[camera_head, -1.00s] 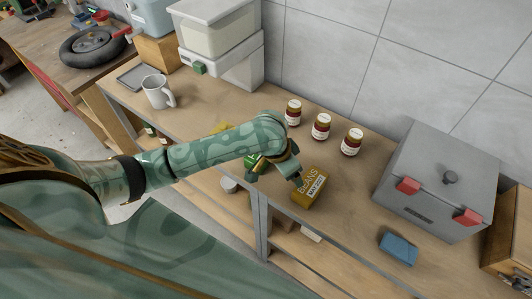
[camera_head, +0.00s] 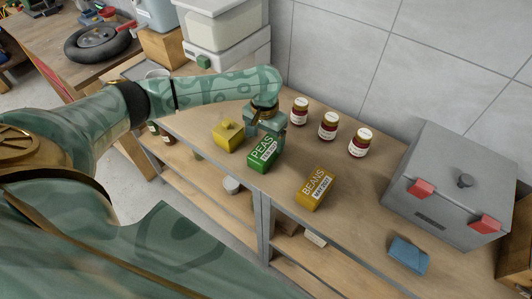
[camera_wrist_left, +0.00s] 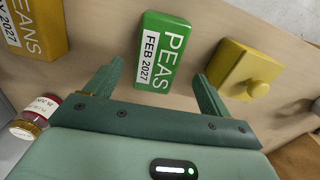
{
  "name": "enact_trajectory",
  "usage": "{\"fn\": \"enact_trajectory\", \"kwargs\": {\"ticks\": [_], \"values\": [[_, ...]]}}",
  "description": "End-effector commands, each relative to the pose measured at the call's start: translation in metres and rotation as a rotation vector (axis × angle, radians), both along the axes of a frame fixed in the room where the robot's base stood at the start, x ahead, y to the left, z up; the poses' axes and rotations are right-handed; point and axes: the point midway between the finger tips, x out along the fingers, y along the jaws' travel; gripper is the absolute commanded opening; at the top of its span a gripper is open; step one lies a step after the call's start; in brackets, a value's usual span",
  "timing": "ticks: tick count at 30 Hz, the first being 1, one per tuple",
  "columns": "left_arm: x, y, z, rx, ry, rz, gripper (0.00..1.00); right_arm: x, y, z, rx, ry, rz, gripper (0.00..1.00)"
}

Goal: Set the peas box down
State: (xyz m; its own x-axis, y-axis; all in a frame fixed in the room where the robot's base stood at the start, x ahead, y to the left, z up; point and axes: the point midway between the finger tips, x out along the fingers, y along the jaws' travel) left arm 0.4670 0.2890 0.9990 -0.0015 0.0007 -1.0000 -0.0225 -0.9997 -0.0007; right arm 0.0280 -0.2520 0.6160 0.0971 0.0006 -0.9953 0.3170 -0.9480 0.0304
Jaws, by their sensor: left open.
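The green peas box (camera_head: 264,153), labelled PEAS, rests on the wooden bench top near its front edge. My left gripper (camera_head: 268,128) is open just behind it. In the left wrist view, the peas box (camera_wrist_left: 158,50) lies beyond and between the two spread fingertips (camera_wrist_left: 159,72), with a gap on each side. Nothing is held. My right gripper is not in view.
The yellow beans box (camera_head: 315,189) is right of the peas box, and a yellow knobbed block (camera_head: 228,135) is left. Three jars (camera_head: 328,126) stand behind. A grey case (camera_head: 452,186) and a blue block (camera_head: 408,254) are further right.

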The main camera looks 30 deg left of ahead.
Motion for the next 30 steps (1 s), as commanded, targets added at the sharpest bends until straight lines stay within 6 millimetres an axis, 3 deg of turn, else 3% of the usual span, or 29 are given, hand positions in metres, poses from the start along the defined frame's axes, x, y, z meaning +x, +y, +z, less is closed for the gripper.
{"fn": "enact_trajectory", "kwargs": {"ticks": [5,13,20,27,30], "values": [[0.000,-0.001,-0.012,-0.002,0.000,-0.001,0.82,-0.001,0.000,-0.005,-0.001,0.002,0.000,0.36],[-0.001,-0.002,-0.055,0.001,0.001,-0.002,0.82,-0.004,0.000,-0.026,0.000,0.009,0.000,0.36],[0.000,-0.002,-0.056,0.000,-0.002,-0.002,0.82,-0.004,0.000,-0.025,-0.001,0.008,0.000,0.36],[0.000,-0.002,-0.056,0.000,-0.002,-0.002,0.24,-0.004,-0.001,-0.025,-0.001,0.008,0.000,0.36],[0.000,-0.002,-0.055,0.000,-0.003,-0.002,0.20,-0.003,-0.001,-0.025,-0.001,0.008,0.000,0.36]]}}
